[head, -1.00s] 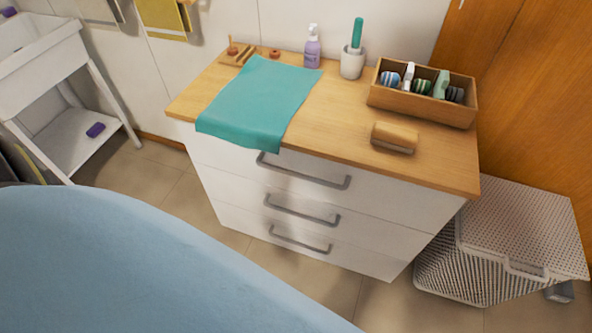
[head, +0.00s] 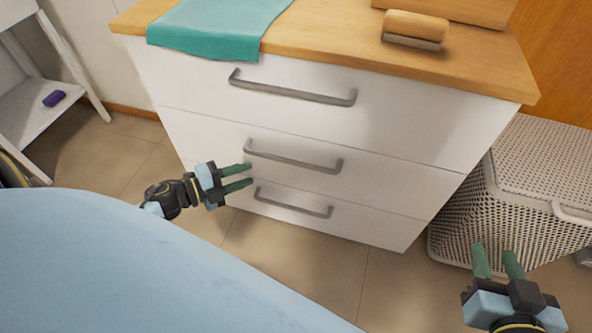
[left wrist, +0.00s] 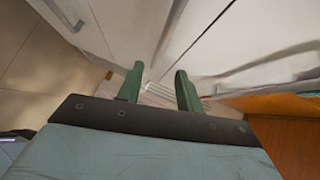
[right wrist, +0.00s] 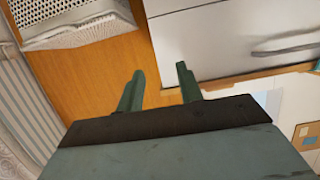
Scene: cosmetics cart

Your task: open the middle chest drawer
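The white chest has three drawers, all closed. The middle drawer (head: 400,177) has a grey bar handle (head: 292,160), below the top drawer's handle (head: 290,92) and above the bottom drawer's handle (head: 292,205). My left gripper (head: 246,176) is open and empty, its green fingers near the left end of the middle handle in the head view; I cannot tell the exact gap. In the left wrist view its fingers (left wrist: 158,88) are spread in front of white drawer fronts. My right gripper (head: 496,258) is open and empty, in front of the wicker basket; its fingers (right wrist: 158,80) are apart.
A white wicker basket (head: 530,160) stands right of the chest. A teal towel (head: 215,28) and a wooden brush (head: 415,25) lie on the wooden top. A white shelf unit (head: 45,105) stands at left. The floor before the chest is clear.

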